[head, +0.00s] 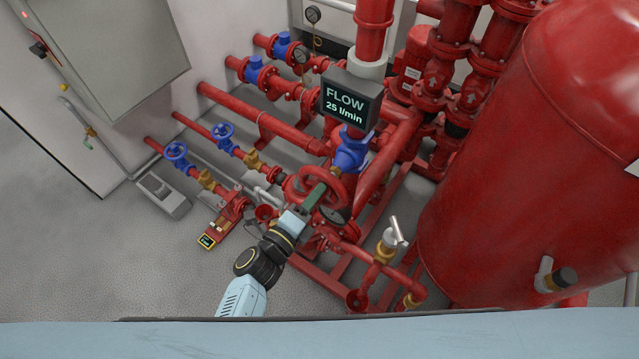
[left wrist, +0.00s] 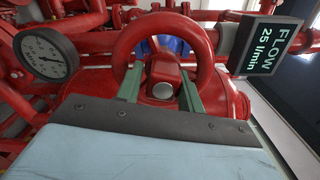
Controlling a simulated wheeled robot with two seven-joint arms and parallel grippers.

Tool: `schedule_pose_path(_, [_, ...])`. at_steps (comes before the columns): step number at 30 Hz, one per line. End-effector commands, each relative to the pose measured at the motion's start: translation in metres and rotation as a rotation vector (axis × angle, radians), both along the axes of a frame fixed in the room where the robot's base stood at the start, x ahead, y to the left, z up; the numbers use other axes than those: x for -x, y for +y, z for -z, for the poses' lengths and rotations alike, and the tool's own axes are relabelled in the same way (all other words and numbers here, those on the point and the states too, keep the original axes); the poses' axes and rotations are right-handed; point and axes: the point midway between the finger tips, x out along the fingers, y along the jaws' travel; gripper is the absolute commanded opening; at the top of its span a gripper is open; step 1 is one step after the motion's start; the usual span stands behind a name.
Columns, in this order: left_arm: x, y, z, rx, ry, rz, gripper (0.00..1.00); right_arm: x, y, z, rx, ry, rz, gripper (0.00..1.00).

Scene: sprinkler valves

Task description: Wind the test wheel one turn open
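The red test wheel (head: 337,181) is in the middle of the head view, below the FLOW display (head: 350,104), which reads 25 l/min. My left gripper (head: 317,194) is at this wheel. In the left wrist view the wheel's rim (left wrist: 163,24) arches over a red hub with a silver round end (left wrist: 163,91). My two green fingers (left wrist: 161,88) stand apart, one on each side of the hub. I see no clear grip; contact is hard to tell. The near part of the wheel is hidden by my gripper. My right gripper is not in view.
A pressure gauge (left wrist: 45,54) is close left of the gripper in the wrist view. A blue valve body (head: 350,150) sits just above the wheel. Blue handwheels (head: 176,153) are at left, a brass valve with pale handle (head: 387,245) and a large red tank (head: 545,160) at right.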

Motion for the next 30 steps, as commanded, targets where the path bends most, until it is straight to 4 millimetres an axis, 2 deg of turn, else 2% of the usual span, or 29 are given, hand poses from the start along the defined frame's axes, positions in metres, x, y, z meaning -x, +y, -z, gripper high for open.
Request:
schedule_pose_path(1, [-0.004,-0.003,-0.008,0.010,-0.021,0.004,0.51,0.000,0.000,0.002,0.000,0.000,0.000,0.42])
schedule_pose_path(13, [-0.002,-0.004,-0.011,0.012,-0.028,0.010,0.51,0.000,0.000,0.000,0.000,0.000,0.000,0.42])
schedule_pose_path(24, [0.041,0.028,-0.007,0.003,-0.018,0.006,0.51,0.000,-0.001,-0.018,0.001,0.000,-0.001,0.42])
schedule_pose_path(30, [0.054,0.039,-0.005,0.001,-0.018,0.005,0.51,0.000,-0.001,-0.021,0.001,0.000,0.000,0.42])
